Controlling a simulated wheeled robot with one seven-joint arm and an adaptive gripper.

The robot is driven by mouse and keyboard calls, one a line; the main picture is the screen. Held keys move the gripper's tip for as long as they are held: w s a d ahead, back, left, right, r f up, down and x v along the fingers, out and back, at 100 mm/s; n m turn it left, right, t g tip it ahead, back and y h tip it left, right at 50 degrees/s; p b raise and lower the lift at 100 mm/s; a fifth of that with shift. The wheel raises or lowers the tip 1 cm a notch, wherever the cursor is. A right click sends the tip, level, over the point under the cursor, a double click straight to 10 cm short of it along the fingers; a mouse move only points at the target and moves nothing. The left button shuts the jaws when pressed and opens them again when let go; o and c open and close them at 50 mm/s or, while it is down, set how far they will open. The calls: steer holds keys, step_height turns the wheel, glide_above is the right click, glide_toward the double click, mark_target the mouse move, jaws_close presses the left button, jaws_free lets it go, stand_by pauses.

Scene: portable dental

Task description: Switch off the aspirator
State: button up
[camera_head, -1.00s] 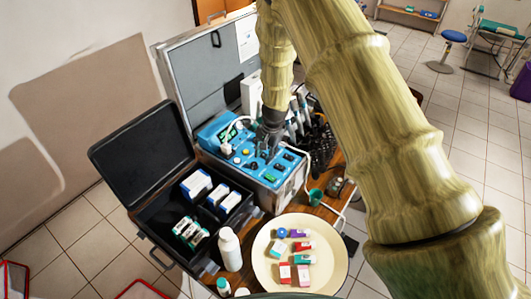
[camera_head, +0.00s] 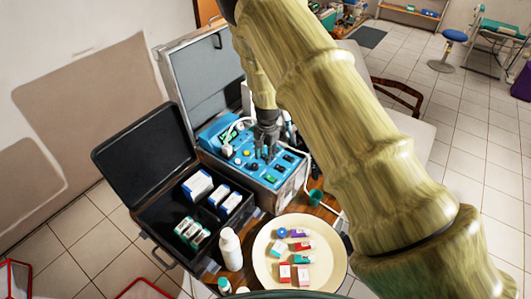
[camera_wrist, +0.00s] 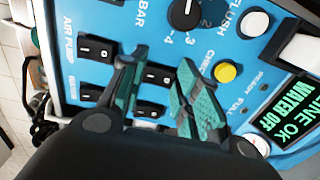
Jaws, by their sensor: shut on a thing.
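The blue control panel (camera_head: 243,160) is set in the open metal case in the head view. It fills much of the wrist view (camera_wrist: 215,45). A rocker switch beside the label AIR PUMP (camera_wrist: 96,48) and another below it (camera_wrist: 90,92) lie left of my fingers. My gripper (camera_wrist: 160,72) is over the panel with its teal fingertips either side of a black rocker switch (camera_wrist: 156,74). It is shut on that switch, though the contact is partly hidden. A further switch (camera_wrist: 148,109) shows between the fingers. I cannot read which label says aspirator. My gripper also shows in the head view (camera_head: 266,152).
A black dial (camera_wrist: 187,10), a yellow button (camera_wrist: 225,72) and a green display reading WATER OFF (camera_wrist: 285,118) are close by. A black case (camera_head: 150,160), a white bottle (camera_head: 230,250) and a cream tray (camera_head: 262,268) stand in front. A hose crosses the panel's right side.

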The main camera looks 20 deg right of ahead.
steer(key=shift+w+d+r, duration=0.2)
steer(key=shift+w+r, duration=0.1)
steer(key=o, duration=0.9)
steer(key=shift+o, duration=0.6)
steer(key=shift+s+f, duration=0.1)
steer(key=shift+s, duration=0.05)
steer(key=shift+a, duration=0.15)
step_height(320, 180, up, 12)
steer(key=shift+s+d, duration=0.25)
